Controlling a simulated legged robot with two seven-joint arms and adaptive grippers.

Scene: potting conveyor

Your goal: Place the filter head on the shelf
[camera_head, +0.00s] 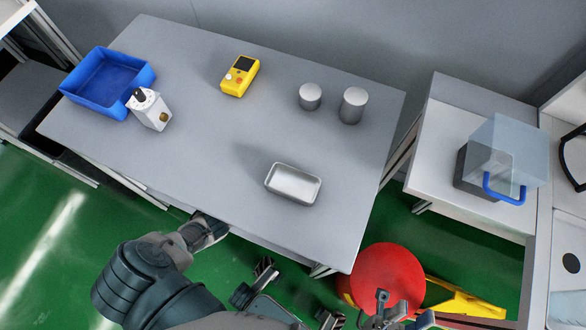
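Nothing in view can be named the filter head with certainty. A small white unit with a black knob (150,110) stands on the grey table (200,165), beside the blue bin; it may be the filter head. No shelf is clearly identifiable; a white rack stands at the far right edge. My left arm comes in from the lower left, and its gripper (204,233) is low at the table's front edge, partly hidden. My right gripper (402,311) is at the bottom edge, in front of the red round seat, partly cut off. Its fingertips look apart, with nothing seen between them.
The table holds a blue bin (107,82), a yellow handheld device (240,76), two grey cylinders (310,97) (353,106) and a metal tray (293,184). A side bench (445,118) bears a clear box with a blue handle (505,150). A red seat (387,278) stands below.

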